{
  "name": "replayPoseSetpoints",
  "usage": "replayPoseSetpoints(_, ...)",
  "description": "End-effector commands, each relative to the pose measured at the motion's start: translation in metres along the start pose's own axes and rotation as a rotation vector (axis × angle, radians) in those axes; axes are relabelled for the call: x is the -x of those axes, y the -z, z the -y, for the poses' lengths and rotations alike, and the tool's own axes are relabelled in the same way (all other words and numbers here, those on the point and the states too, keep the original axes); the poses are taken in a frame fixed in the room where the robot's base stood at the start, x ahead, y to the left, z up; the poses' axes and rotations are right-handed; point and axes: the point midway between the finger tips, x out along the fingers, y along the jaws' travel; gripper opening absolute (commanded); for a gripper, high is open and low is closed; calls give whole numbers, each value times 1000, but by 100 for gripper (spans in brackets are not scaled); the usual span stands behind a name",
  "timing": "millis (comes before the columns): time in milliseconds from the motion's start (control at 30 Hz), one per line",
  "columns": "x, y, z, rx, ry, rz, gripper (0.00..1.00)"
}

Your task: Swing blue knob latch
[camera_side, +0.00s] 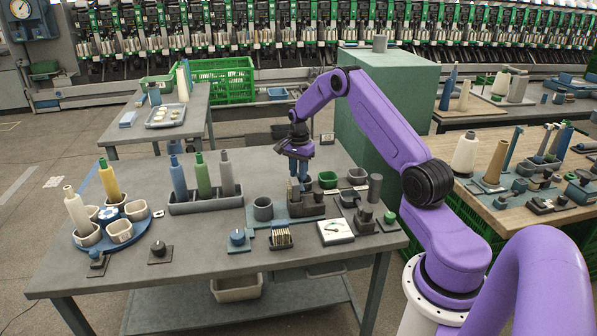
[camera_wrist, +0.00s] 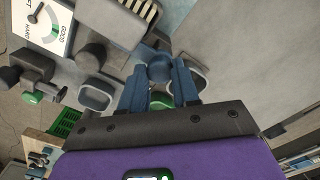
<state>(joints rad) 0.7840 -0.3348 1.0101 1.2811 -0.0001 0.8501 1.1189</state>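In the side view my gripper (camera_side: 299,172) points down over a dark grey fixture block (camera_side: 306,208) near the middle of the bench. A blue upright part (camera_side: 293,190) stands at that block, just below the fingers. In the wrist view a round blue knob (camera_wrist: 160,68) shows between the two blue fingertips of my gripper (camera_wrist: 160,76). One finger is on each side of the knob, very near it. I cannot tell whether they touch or grip it. The knob's lower part and the rest of the latch are hidden.
A grey cup (camera_side: 263,209), a slotted box (camera_side: 280,238) and a white dial gauge (camera_side: 336,231) stand close around the fixture. A rack of cones (camera_side: 206,203) is to the left, a blue round carrier (camera_side: 112,234) farther left.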

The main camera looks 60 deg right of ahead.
Motion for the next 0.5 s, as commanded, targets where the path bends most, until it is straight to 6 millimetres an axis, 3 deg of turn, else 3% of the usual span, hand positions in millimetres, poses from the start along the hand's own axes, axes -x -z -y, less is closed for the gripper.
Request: replayPoseSetpoints(500, 0, 0, 0, 146, 0, 0, 0)
